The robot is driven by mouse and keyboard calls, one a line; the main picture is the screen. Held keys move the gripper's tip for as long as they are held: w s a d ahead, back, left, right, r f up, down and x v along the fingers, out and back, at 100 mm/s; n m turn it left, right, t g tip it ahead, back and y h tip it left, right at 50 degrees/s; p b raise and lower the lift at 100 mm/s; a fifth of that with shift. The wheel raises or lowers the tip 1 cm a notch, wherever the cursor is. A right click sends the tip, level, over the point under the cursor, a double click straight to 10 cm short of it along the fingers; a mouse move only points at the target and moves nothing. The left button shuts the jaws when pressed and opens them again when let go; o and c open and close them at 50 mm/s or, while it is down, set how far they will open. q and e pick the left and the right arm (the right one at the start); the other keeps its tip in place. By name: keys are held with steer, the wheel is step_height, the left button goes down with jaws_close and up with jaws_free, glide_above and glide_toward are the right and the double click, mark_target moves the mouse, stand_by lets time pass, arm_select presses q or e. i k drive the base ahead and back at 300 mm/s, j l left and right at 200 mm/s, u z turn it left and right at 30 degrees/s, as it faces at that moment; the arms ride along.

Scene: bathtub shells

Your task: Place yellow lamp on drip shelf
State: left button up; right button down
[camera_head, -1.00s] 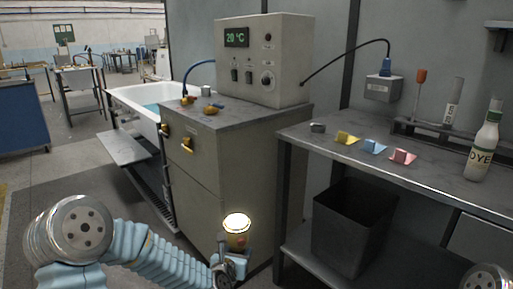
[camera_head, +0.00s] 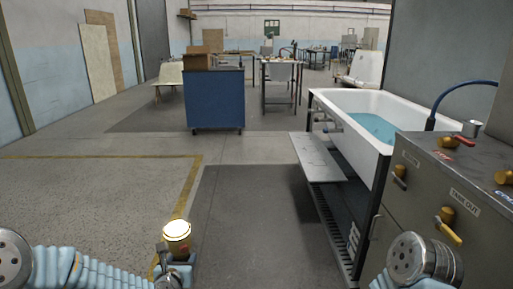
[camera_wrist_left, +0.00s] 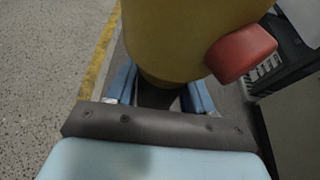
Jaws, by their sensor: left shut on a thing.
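The yellow lamp (camera_head: 177,236) is upright with a lit top, low in the head view. My left gripper (camera_head: 175,263) is shut on it near its base. In the left wrist view the lamp's yellow body (camera_wrist_left: 180,40) with a red knob (camera_wrist_left: 242,53) fills the top, between the blue fingers (camera_wrist_left: 158,92). A flat grey shelf (camera_head: 318,158), seemingly the drip shelf, juts from the left side of the white bathtub (camera_head: 350,112). It is empty, ahead and to the right of the lamp. My right gripper is out of view.
A grey control cabinet (camera_head: 440,230) with brass taps stands at the right, in front of the tub. A dark grating (camera_head: 335,225) lies below the shelf. A blue cabinet (camera_head: 214,100) stands farther back. The floor ahead and to the left is clear.

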mark_target(317, 174)
steer(key=i+j+z, duration=0.1)
steer(key=i, duration=0.3)
steer(key=i+j+z, duration=0.15)
steer(key=i, duration=0.3)
steer(key=i+j+z, duration=0.1)
steer(key=i, duration=0.3)
steer(key=i+j+z, duration=0.15)
steer(key=z, duration=0.3)
steer(key=i+j+z, duration=0.55)
steer(key=z, duration=0.3)
steer(key=i+j+z, duration=0.15)
steer(key=j+z, duration=0.7)
steer(key=i+j, duration=0.05)
